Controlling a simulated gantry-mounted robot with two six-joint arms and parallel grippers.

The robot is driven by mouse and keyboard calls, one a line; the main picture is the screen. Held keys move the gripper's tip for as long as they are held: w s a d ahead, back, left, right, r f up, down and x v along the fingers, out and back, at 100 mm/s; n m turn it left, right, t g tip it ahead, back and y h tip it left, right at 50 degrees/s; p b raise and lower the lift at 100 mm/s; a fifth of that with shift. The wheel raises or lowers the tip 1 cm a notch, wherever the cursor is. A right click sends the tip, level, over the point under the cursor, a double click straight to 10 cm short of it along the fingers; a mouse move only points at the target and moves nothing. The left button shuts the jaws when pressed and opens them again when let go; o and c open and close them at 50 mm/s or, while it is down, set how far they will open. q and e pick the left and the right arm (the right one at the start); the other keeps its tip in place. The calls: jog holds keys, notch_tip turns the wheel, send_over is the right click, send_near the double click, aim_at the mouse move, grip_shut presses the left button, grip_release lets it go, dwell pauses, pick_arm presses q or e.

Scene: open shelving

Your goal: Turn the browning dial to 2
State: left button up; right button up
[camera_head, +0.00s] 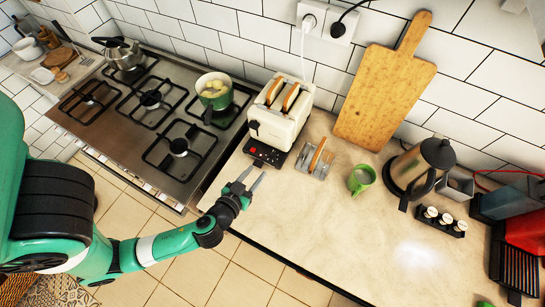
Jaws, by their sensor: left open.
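A cream toaster (279,115) stands on the counter against the tiled wall, with two slices of bread (283,96) in its slots. A black panel with small red marks (264,153) shows at its front foot; the browning dial is too small to make out, and I cannot read a setting. My left gripper (246,182) is open and empty, its two fingers reaching toward the toaster's front. It is in front of the panel and appears apart from it. My right gripper is not in view.
A toast rack (314,160) with one slice stands right of the toaster, then a green mug (361,179) and a kettle (418,168). The stove (150,130) holds a green pot (214,91) at left. The front counter is clear.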

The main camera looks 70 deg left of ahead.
aim_at(272, 153)
pick_arm(q)
jog(key=x, duration=1.1)
jog(key=shift+w+a+f, duration=0.1)
jog(key=shift+w+a, duration=0.05)
jog(key=shift+a, duration=0.05)
jog(key=shift+c, duration=0.3)
grip_shut()
